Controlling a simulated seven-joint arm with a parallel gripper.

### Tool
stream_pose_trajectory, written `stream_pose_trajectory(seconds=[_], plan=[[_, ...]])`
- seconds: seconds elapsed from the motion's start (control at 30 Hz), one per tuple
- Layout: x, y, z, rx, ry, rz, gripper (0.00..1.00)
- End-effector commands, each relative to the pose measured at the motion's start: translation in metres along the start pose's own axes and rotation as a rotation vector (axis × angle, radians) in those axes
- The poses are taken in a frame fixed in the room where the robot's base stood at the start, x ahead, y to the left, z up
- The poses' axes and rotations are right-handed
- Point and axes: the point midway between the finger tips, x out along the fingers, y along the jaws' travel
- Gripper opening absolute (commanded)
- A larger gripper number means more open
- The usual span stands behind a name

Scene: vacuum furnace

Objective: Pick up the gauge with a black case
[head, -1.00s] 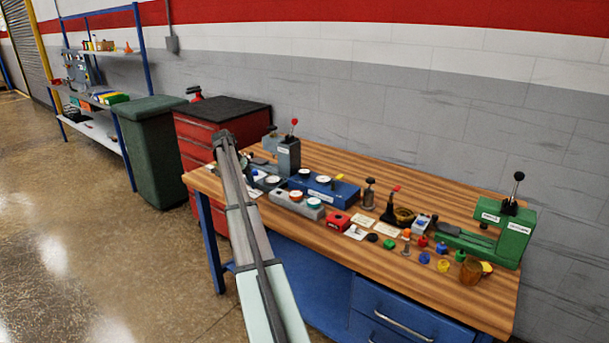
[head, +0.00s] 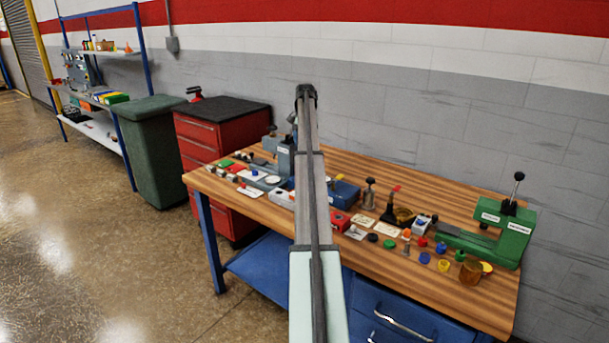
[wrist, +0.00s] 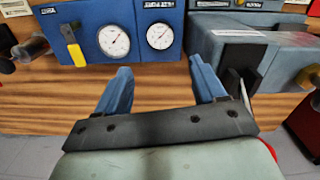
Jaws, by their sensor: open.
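In the wrist view two round gauges with white dials sit in blue blocks. The right gauge (wrist: 160,36) has a thin dark rim; the left gauge (wrist: 114,42) has a rim that looks greyer. Their cases are mostly sunk out of sight, so I cannot be sure which one is black. My gripper (wrist: 161,78) is open and empty, its two blue fingers apart in front of the blocks, not touching the gauges. In the head view my gripper (head: 306,92) shows small above the bench, and my arm hides part of the blue block (head: 345,194).
A grey fixture (wrist: 225,50) stands to the right. The wooden bench (head: 400,300) carries several caps and cards. A green press (head: 508,232) is at its right end, a red cabinet (head: 197,150) beyond its left.

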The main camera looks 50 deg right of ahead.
Motion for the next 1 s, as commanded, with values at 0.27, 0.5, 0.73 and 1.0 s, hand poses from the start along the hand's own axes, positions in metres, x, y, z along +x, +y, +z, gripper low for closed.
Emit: stream_pose_trajectory(seconds=[0.27, 0.5, 0.73, 1.0], plan=[[0.047, 0.001, 0.002, -0.001, -0.001, 0.002, 0.70], [0.072, 0.000, 0.001, -0.001, 0.000, 0.001, 0.70], [0.086, 0.000, 0.002, -0.001, 0.000, 0.002, 0.70], [0.119, -0.001, 0.002, -0.001, 0.000, 0.002, 0.70]])
